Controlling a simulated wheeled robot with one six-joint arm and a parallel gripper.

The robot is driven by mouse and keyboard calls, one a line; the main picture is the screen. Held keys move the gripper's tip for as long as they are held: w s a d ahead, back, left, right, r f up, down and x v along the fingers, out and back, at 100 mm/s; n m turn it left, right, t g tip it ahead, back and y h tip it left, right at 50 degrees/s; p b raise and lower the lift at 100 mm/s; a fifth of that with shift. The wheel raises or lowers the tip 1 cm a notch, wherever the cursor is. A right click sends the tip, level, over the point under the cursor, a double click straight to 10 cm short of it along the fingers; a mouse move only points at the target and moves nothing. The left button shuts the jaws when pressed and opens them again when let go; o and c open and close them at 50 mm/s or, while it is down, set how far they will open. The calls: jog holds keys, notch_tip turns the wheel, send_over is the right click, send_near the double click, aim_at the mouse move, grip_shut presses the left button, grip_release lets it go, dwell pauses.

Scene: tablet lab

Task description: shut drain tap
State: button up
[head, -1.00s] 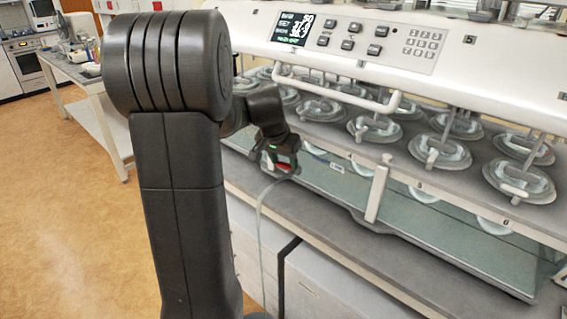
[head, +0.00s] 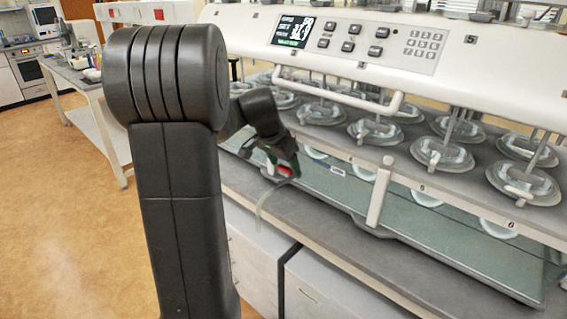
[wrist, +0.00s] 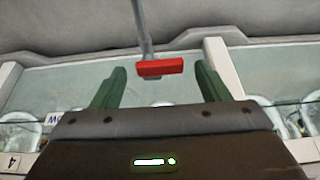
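The drain tap has a red handle (head: 285,171), seen at the front edge of the bath in the head view. In the wrist view the red handle (wrist: 160,67) lies crosswise to its grey pipe (wrist: 145,30). My gripper (head: 278,165) is at the tap. In the wrist view, the two green fingers of my gripper (wrist: 160,88) stand wide apart, with clear gaps on both sides of the handle and nothing held. A pale curved outlet tube (head: 262,206) hangs below the tap; nothing shows coming from its end.
The white control panel (head: 375,38) with screen and keypad overhangs several round-lidded vessels (head: 442,154). A white handle bar (head: 345,99) and a white post (head: 379,190) stand near my arm. Grey cabinets (head: 330,290) are under the bench; the floor (head: 60,190) at left is clear.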

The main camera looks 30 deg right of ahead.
jog(key=v, duration=1.3)
jog(key=shift+r, duration=0.35)
jog(key=shift+a, duration=0.1)
jog(key=x, duration=1.3)
jog(key=shift+f, duration=0.35)
